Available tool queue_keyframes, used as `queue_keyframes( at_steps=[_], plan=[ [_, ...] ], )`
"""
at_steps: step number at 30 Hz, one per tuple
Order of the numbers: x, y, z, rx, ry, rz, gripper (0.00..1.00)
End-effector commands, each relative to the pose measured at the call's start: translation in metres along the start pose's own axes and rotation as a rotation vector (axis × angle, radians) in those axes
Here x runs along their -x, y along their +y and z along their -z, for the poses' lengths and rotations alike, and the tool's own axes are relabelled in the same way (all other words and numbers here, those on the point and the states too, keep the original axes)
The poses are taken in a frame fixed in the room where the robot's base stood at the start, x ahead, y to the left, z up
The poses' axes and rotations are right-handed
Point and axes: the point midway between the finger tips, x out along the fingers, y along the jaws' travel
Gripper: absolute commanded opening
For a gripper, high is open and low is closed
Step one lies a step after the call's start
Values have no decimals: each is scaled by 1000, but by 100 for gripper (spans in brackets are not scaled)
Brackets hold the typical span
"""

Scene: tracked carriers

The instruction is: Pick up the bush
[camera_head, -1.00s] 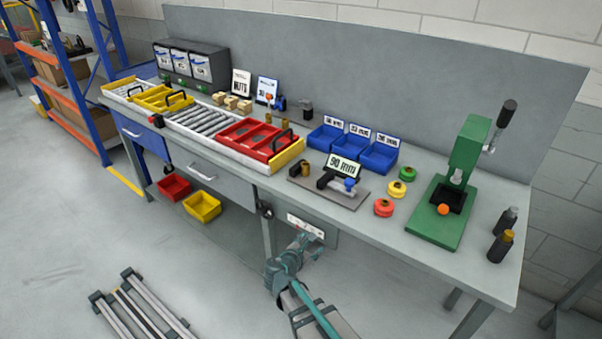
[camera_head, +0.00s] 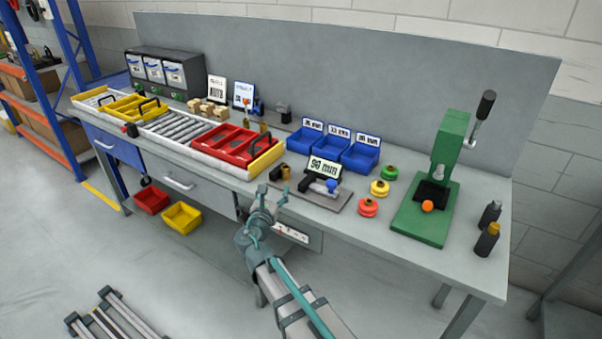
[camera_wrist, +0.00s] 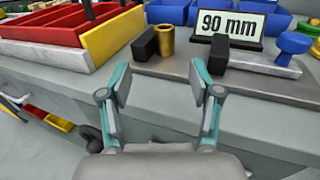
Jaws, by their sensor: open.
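A brass-coloured bush (camera_head: 286,172) stands upright on a grey plate on the bench, beside a small dark block (camera_head: 275,173). In the wrist view the bush (camera_wrist: 167,42) is beyond my fingers, just right of the dark block (camera_wrist: 145,46) and left of the "90 mm" sign. My gripper (camera_head: 268,194) is at the bench's front edge, short of the bush. In the wrist view my gripper (camera_wrist: 160,88) has its fingers apart with nothing between them. It does not touch the bush.
The grey plate (camera_wrist: 262,88) also carries the "90 mm" sign (camera_head: 325,167) and a blue-knobbed tool (camera_head: 331,186). A red tray (camera_head: 232,140) with a yellow end lies left. Blue bins (camera_head: 360,157) stand behind. Coloured round pieces (camera_head: 368,207) and a green press (camera_head: 425,205) are right.

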Motion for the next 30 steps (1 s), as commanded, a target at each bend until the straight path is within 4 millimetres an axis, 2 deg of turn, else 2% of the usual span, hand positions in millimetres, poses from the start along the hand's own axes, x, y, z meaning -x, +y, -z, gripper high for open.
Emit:
queue_keyframes(
  at_steps=[5, 13, 22, 30],
  plan=[
    [-13, 3, -12, 8, -20, -5, 63],
    [-51, 3, -12, 8, -19, -4, 63],
    [-71, 4, -12, 7, -19, -5, 63],
    [-107, 6, -12, 8, -18, -5, 63]
  ],
)
